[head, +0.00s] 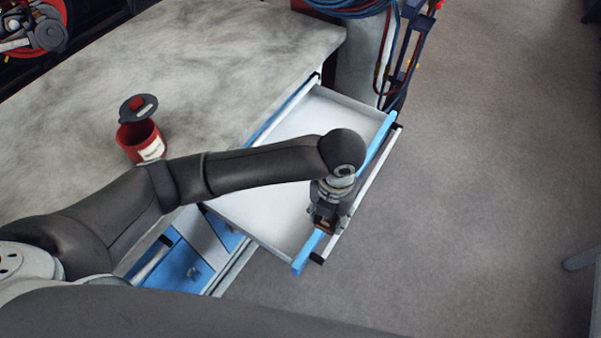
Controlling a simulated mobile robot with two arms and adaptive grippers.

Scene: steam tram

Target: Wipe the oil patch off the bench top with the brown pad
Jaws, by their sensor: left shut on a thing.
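My left gripper (325,212) points down at the front edge of the open drawer. The bench top (200,60) is mottled grey and white at the upper left. I cannot make out a distinct oil patch on it, and my left arm covers part of its near side. My right gripper is not in view.
The pulled-out drawer (300,115) is white inside with a blue front, and looks empty where visible. A red pot (138,136) with a dark lid stands on the bench. Hoses and a pale cylinder (358,60) are beyond the drawer.

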